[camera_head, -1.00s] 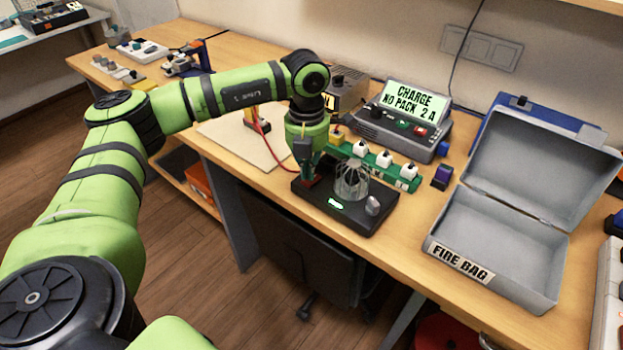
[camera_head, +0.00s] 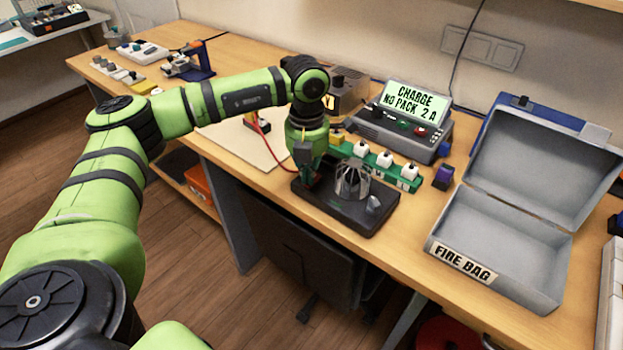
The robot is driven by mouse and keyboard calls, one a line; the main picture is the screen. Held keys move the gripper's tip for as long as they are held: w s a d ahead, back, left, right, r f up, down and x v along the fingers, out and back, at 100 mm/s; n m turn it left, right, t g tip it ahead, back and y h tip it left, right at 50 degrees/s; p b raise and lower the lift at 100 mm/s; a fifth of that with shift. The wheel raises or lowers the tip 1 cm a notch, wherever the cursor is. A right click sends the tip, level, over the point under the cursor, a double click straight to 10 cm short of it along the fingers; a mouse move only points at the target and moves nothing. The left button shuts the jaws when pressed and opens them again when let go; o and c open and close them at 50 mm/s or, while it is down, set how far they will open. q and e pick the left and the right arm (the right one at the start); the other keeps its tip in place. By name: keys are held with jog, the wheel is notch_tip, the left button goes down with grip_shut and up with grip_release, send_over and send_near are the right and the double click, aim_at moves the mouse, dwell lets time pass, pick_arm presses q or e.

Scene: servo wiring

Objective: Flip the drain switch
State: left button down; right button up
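A black drain unit (camera_head: 345,217) lies near the front edge of the bench. It carries a ribbed, cage-like dome (camera_head: 352,181) and a small silver knob or lever (camera_head: 373,204) at its right. No lit display shows on its front face. My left gripper (camera_head: 308,184) points down at the unit's left end, by a small red part that it mostly covers. Its fingers are dark and small here, so I cannot tell whether they are open or shut, or touching the unit. The switch itself is not clearly visible. My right gripper is out of view.
A charger (camera_head: 405,120) reading "CHARGE NO PACK 2 A" stands behind. A green strip with white-topped blocks (camera_head: 384,160) and a dark purple block (camera_head: 443,177) lie near the unit. An open grey "FIRE BAG" box (camera_head: 497,245) is at right. A red wire (camera_head: 268,147) runs left of the gripper.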

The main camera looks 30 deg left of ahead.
pick_arm(q)
jog(key=shift+f, duration=0.2)
jog(key=shift+s, duration=0.1)
jog(key=shift+r+p, duration=0.65)
jog(key=shift+r, duration=0.15)
jog(key=shift+r+p, duration=1.75)
jog(key=shift+r, duration=1)
